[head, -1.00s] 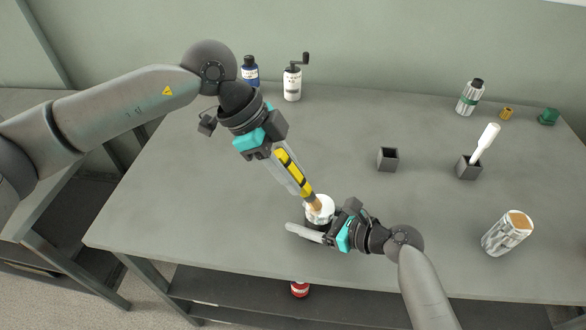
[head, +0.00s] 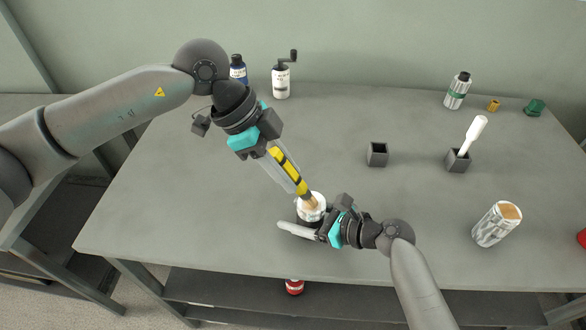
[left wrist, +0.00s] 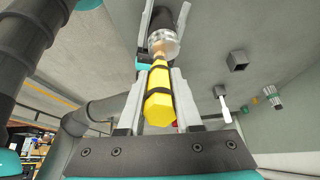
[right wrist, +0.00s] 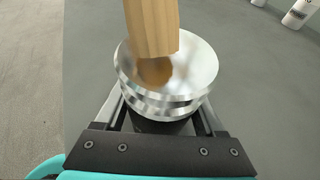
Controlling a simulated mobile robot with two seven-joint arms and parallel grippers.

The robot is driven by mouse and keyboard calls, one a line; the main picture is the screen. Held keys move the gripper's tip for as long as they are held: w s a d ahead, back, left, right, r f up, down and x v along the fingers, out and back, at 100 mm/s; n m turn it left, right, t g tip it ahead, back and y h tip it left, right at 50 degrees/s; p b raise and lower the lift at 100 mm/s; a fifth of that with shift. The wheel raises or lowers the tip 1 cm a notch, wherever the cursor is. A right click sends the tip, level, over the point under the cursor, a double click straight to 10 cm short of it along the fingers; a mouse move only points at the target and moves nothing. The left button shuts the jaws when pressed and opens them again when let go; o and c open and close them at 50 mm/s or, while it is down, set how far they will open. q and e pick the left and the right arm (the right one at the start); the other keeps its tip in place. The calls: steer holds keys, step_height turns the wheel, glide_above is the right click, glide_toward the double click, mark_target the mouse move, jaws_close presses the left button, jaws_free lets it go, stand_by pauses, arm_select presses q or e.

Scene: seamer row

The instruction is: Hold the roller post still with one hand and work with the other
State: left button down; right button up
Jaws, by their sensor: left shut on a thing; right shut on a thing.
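The roller post (head: 311,212) is a short, bright metal grooved piece on a dark base, near the table's front edge. My right gripper (head: 309,224) is shut on it from the right, one finger showing in front. In the right wrist view the roller's shiny top (right wrist: 203,62) has a brown patch (right wrist: 156,70). My left gripper (head: 289,176) is shut on a yellow tool (head: 284,160) with black bands and a wooden end. The tool also shows in the left wrist view (left wrist: 159,100). Its wooden end (right wrist: 152,25) is over the roller top; I cannot tell whether it touches.
An empty dark cup (head: 377,154) and a cup (head: 458,161) with a white-handled tool stand right of centre. A patterned cylinder (head: 496,224) is at the right. Bottles, including a blue one (head: 238,68), and a crank-topped white one (head: 281,82) stand at the back. The left tabletop is clear.

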arm_select(q)
steer(key=shift+a+f, duration=0.1)
steer(key=shift+a, duration=0.5)
steer(key=shift+d, duration=1.55)
steer(key=shift+a, duration=1.6)
steer(key=shift+d, duration=1.6)
steer(key=shift+a, duration=1.6)
steer(key=shift+w, duration=0.95)
steer(key=shift+d, duration=1.6)
steer(key=shift+a, duration=1.6)
steer(key=shift+d, duration=1.6)
steer(key=shift+s+a, duration=0.5)
steer(key=shift+a, duration=0.25)
